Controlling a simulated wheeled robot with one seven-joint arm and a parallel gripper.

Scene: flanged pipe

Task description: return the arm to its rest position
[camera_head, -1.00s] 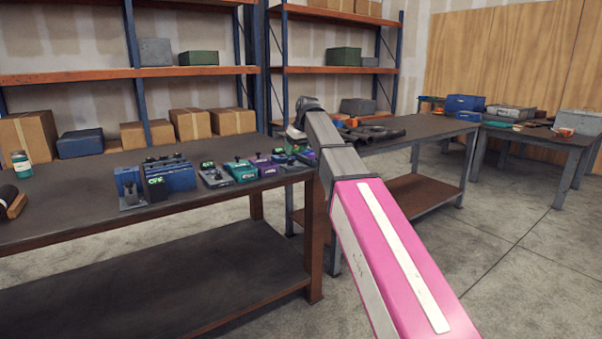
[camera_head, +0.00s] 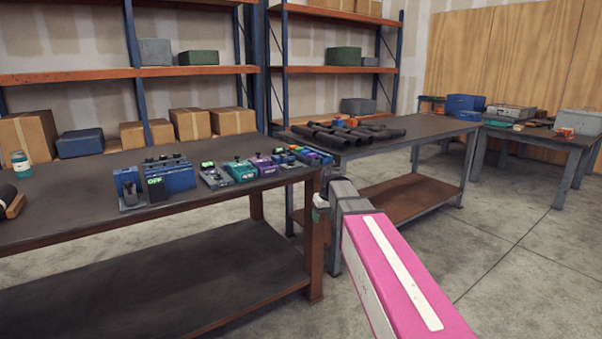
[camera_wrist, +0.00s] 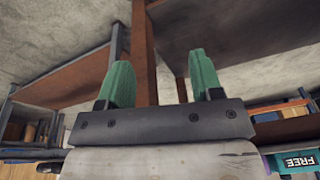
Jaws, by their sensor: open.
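My arm, with its pink and grey links, reaches from the lower right of the head view to the corner of the near workbench (camera_head: 90,215). Its end is folded low beside that corner, below the bench top. In the wrist view my gripper (camera_wrist: 161,75) shows two green fingers spread apart, with nothing between them. The fingers are not clear in the head view. The underside of a bench shows beyond them in the wrist view.
Several small coloured devices (camera_head: 240,172) stand on the near bench, close to its right end. Black pipes (camera_head: 345,133) lie on the bench behind. Blue-framed shelves (camera_head: 190,72) stand at the back. Open concrete floor (camera_head: 500,250) lies to the right.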

